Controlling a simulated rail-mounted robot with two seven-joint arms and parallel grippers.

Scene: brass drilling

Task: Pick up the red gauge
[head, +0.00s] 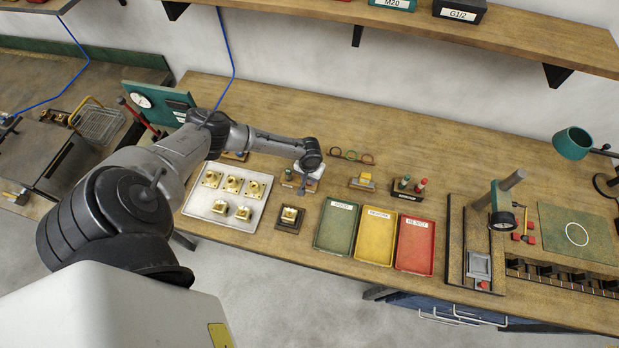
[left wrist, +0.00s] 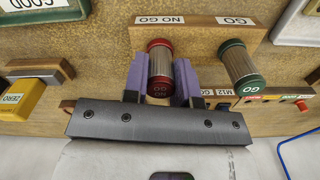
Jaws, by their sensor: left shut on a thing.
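The red gauge (left wrist: 160,66), a small metal cylinder with red ends, stands at the NO GO label of a wooden holder (left wrist: 197,42) in the left wrist view. My left gripper (left wrist: 165,84) is shut on it, one purple finger on each side. The green gauge (left wrist: 238,66) stands beside it at the GO label. I cannot tell whether the red gauge is off its seat. In the head view my left gripper (head: 305,182) is over the holder and mostly hides the red gauge. The green gauge (head: 288,174) shows at its left. My right gripper is out of view.
Green (head: 317,244), yellow (head: 357,252) and red (head: 399,265) trays lie in front. A pale tray (head: 192,207) with several brass parts is at the left.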

